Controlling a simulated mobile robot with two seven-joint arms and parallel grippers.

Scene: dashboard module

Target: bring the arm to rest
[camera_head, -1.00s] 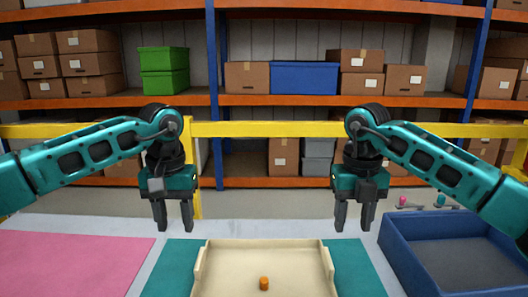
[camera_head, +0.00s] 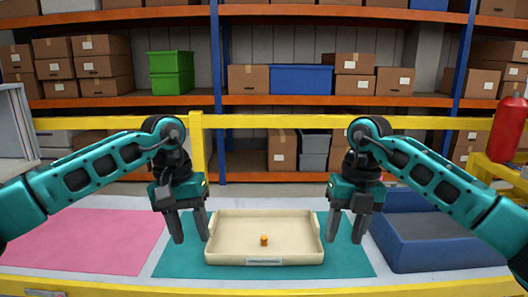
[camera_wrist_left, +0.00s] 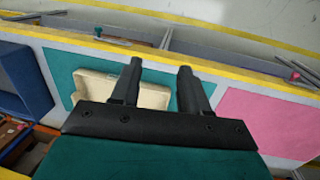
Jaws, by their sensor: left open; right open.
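My left gripper (camera_head: 191,236) hangs fingers-down at the left side of the cream tray (camera_head: 212,240), open and empty. It also shows open in the left wrist view (camera_wrist_left: 161,68). My right gripper (camera_head: 344,238) hangs fingers-down at the right side of the tray, open and empty. Both arms are bent in a near mirror pose. A small orange cylinder (camera_head: 264,240) stands inside the tray. The tray lies on a teal mat (camera_head: 350,265); it also shows behind my fingers in the left wrist view (camera_wrist_left: 92,83).
A pink mat (camera_head: 90,240) lies at left, and a blue bin (camera_head: 440,255) stands at right, partly behind my right arm. A yellow rail (camera_head: 270,122) and shelves with boxes stand behind the table. A red fire extinguisher (camera_head: 508,128) is at far right.

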